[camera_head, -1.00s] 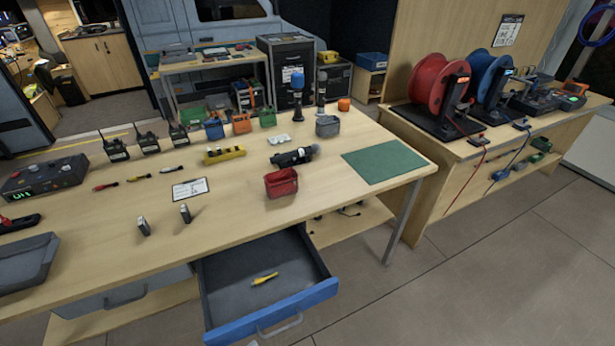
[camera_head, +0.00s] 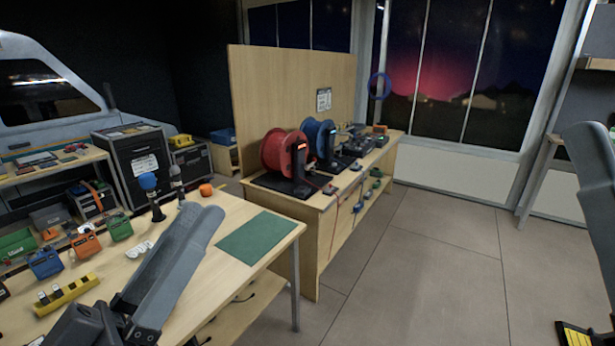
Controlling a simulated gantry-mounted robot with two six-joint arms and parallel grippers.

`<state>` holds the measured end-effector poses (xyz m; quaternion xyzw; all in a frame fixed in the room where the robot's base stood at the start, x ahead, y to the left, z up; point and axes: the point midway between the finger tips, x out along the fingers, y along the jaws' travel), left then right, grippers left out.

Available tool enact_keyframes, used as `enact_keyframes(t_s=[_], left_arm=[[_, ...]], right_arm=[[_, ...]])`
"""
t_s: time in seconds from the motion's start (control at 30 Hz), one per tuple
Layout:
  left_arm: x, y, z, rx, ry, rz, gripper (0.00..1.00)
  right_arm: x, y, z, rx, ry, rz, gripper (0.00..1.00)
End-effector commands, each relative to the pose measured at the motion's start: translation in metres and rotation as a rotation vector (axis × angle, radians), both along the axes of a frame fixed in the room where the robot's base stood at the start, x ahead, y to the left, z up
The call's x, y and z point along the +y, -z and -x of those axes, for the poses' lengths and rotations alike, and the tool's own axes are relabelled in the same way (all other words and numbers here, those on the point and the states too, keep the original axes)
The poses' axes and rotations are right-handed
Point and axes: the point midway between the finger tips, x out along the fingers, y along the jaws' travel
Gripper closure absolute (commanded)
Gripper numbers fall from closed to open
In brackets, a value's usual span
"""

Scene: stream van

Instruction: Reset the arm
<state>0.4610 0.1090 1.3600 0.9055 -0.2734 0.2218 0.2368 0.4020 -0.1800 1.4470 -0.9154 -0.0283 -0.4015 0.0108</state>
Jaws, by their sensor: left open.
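My left gripper (camera_head: 197,222) rises from the lower left, its long grey fingers angled up and right over the wooden workbench (camera_head: 238,204). It is open, with nothing seen between its fingers. Its fingers overlap part of the bench top in the picture; I cannot tell its exact height above it. A green mat (camera_head: 256,238) lies flat on the bench to the right of the gripper.
A yellow block (camera_head: 66,296) and blue (camera_head: 45,263), orange (camera_head: 86,243) and green (camera_head: 119,227) bins stand left of the gripper. A microphone-like item (camera_head: 150,188) stands behind it. Red (camera_head: 276,152) and blue (camera_head: 317,135) reels sit on a second bench. Open floor (camera_head: 430,260) lies right.

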Motion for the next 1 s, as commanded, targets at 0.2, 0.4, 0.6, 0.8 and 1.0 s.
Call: enact_keyframes(t_s=[0.2,0.4,0.6,0.8,1.0], left_arm=[[0.059,-0.091,0.063,-0.333,-0.533,-0.139,0.58],[0.071,-0.168,0.061,-0.341,-0.654,-0.212,0.58],[0.071,-0.255,0.060,-0.338,-0.652,-0.212,0.58],[0.071,-0.355,0.060,-0.337,-0.651,-0.212,0.58],[0.071,-0.441,0.059,-0.336,-0.651,-0.212,0.58]], right_arm=[[0.000,-0.002,0.000,0.000,0.000,0.000,0.50],[0.000,-0.081,0.001,-0.002,0.000,0.000,0.50],[0.000,-0.168,0.000,0.000,0.000,0.000,0.50],[0.000,-0.268,0.000,0.000,0.000,0.000,0.50],[0.000,-0.354,0.000,0.000,0.000,0.000,0.50]])
